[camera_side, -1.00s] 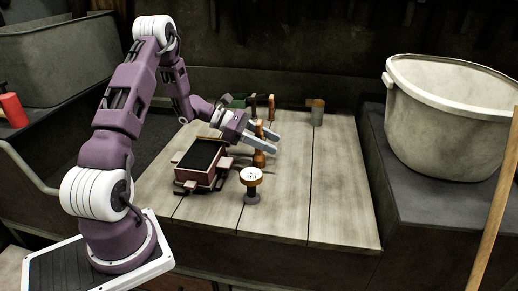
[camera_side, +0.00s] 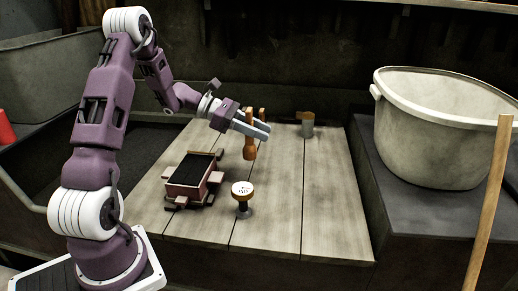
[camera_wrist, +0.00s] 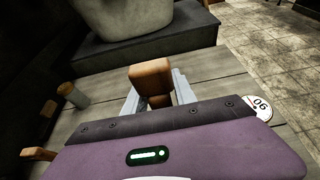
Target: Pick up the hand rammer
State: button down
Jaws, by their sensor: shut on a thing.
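The hand rammer, a brown wooden tool (camera_side: 250,149), hangs upright in my gripper (camera_side: 253,127) in the side view, apparently clear of the tabletop. My gripper is shut on its middle, with the wider brown end below the fingers. In the wrist view my gripper (camera_wrist: 158,100) has its two grey fingers on either side of the rammer's blocky brown end (camera_wrist: 151,75). The fingers hide part of its shaft.
A red flask filled with dark sand (camera_side: 190,176) and a round white-topped tool (camera_side: 242,194) stand on the wooden bench (camera_side: 275,225). A grey tool with a brown top (camera_side: 307,124) stands behind. A large pale tub (camera_side: 440,125) is right. The bench's right side is clear.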

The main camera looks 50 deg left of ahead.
aim_at(252, 114)
notch_tip(252, 114, up, 4)
jog(key=shift+f, duration=0.1)
jog(key=s+a, duration=1.2)
jog(key=shift+s+a, duration=0.35)
jog(key=shift+s, duration=0.05)
